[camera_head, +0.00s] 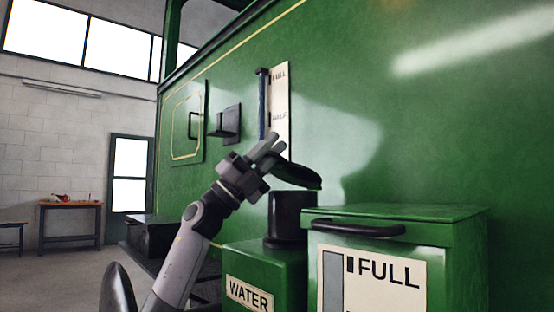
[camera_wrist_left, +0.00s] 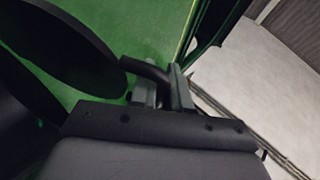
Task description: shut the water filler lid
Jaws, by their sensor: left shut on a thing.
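The water filler lid (camera_head: 296,174) is a dark round disc in the head view. It is tilted up above the black filler neck (camera_head: 290,216), which stands on the green water box marked WATER (camera_head: 248,292). My left gripper (camera_head: 275,145) is at the lid's left side, with its fingers pointing up and right. In the left wrist view the lid (camera_wrist_left: 62,45) fills the upper left, and a dark handle runs from it between the fingers of my left gripper (camera_wrist_left: 163,90). The gripper is shut on this handle. My right gripper is not in view.
A green box with a black bar handle (camera_head: 357,228) and a FULL gauge plate stands just right of the filler. Behind is the green tram wall with a level gauge (camera_head: 278,105), a small door (camera_head: 189,125) and a dark bracket (camera_head: 229,125). A workbench (camera_head: 70,205) stands far left.

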